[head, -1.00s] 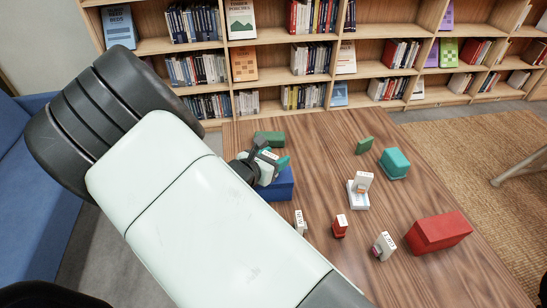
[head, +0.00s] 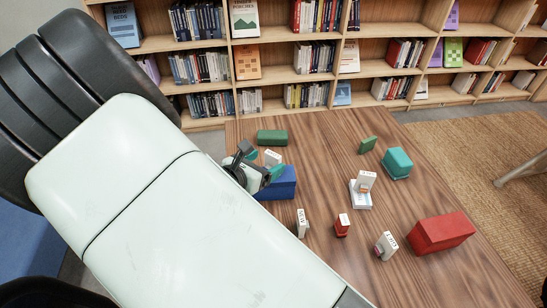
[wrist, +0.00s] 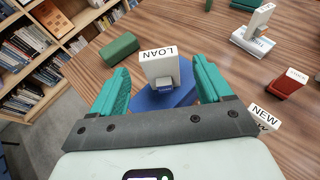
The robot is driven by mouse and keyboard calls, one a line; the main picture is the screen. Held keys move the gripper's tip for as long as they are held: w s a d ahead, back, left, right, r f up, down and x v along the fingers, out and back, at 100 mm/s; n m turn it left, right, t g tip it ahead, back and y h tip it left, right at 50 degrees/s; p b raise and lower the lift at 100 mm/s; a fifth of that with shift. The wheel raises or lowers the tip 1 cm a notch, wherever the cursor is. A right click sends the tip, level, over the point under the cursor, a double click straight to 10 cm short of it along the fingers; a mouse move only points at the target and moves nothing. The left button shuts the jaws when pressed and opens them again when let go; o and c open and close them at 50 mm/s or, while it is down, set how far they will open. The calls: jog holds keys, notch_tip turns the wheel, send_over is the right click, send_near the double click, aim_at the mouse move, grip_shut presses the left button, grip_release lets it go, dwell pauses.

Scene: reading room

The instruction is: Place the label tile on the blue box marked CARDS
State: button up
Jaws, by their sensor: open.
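The blue box (head: 285,184) sits on the wooden table, partly hidden by my gripper; it also shows in the wrist view (wrist: 180,98). A white label tile (head: 272,157) with a grey lower part stands upright on the box; in the wrist view the tile (wrist: 158,66) reads LOAN. A small label on the box below it is too small to read. My gripper (head: 262,172) is open, with its teal fingers either side of the tile and gaps between. In the wrist view the gripper (wrist: 161,84) holds nothing.
A green block (head: 272,137) lies behind the box. Other small labelled pieces stand right and in front, including one on a white base (head: 361,200), a red one (head: 342,226) and NEW (wrist: 263,117). A red box (head: 440,232) and teal box (head: 397,163) stand farther right.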

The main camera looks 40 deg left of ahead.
jog(key=v, duration=0.6)
jog(key=shift+w, duration=0.1)
